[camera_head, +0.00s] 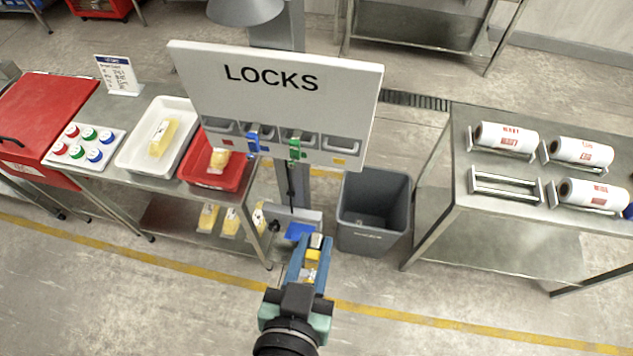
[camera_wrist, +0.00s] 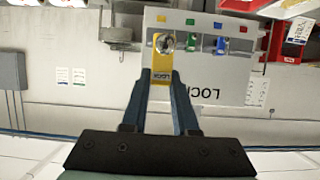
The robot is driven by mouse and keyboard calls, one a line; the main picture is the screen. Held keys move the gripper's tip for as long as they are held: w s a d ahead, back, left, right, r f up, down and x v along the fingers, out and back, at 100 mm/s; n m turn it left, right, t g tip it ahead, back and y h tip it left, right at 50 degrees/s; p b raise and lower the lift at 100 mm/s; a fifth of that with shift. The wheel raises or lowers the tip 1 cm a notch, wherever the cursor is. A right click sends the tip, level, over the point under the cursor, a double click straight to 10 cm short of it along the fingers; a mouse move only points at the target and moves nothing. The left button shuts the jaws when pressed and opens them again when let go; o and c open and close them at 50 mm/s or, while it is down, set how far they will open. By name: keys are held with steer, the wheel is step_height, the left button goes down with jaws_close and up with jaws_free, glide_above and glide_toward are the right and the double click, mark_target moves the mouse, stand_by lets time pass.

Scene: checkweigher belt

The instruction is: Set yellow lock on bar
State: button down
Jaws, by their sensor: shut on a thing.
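The yellow lock (camera_head: 312,257) is between the blue fingers of my gripper (camera_head: 311,262), which is shut on it. In the wrist view the lock (camera_wrist: 161,70) shows its metal shackle pointing away from my gripper (camera_wrist: 161,82). The LOCKS board (camera_head: 275,80) stands beyond and carries a row of bars. A blue lock (camera_head: 253,140) and a green lock (camera_head: 295,148) hang there. The bar above the yellow label (camera_head: 338,161), at the right end, is empty (camera_head: 342,144). The held lock is apart from the board in the head view. In the wrist view it partly covers the yellow-labelled position.
A grey bin (camera_head: 372,210) stands below the board to the right. A steel table (camera_head: 520,240) with white rolls is at the right. A bench with a red tray (camera_head: 214,172) and a white tray (camera_head: 135,150) is at the left.

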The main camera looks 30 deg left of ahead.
mark_target(312, 263)
steer(key=shift+s+d+p, duration=0.25)
steer(key=shift+s, duration=0.55)
steer(key=shift+s+d+p, duration=0.2)
steer(key=shift+s+p, duration=0.05)
steer(key=shift+s, duration=0.5)
steer(key=shift+s+d+p, duration=0.25)
steer(key=shift+s, duration=0.55)
steer(key=shift+s+d+r+p, duration=0.15)
steer(key=shift+s+d+p, duration=0.1)
steer(key=shift+s+p, duration=0.4)
steer(key=shift+s+d+p, duration=0.1)
steer(key=shift+s+p, duration=0.25)
steer(key=shift+s, duration=0.25)
steer(key=w+d+f+m+h+b, duration=0.1)
steer(key=w+f+b, duration=0.3)
steer(key=f, duration=0.4)
steer(key=w+d+f+m+h+b, duration=0.1)
steer(key=w+d+f+b, duration=0.3)
steer(key=f, duration=0.5)
steer(key=w+d+f+m+h+b, duration=0.1)
steer(key=w+d+f+b, duration=0.2)
steer(key=w+f+b, duration=0.3)
step_height(312, 263, down, 4)
steer(key=shift+r+t+h+b, duration=0.3)
steer(key=shift+h+b, duration=0.1)
steer(key=shift+b, duration=0.45)
steer(key=shift+d, duration=0.1)
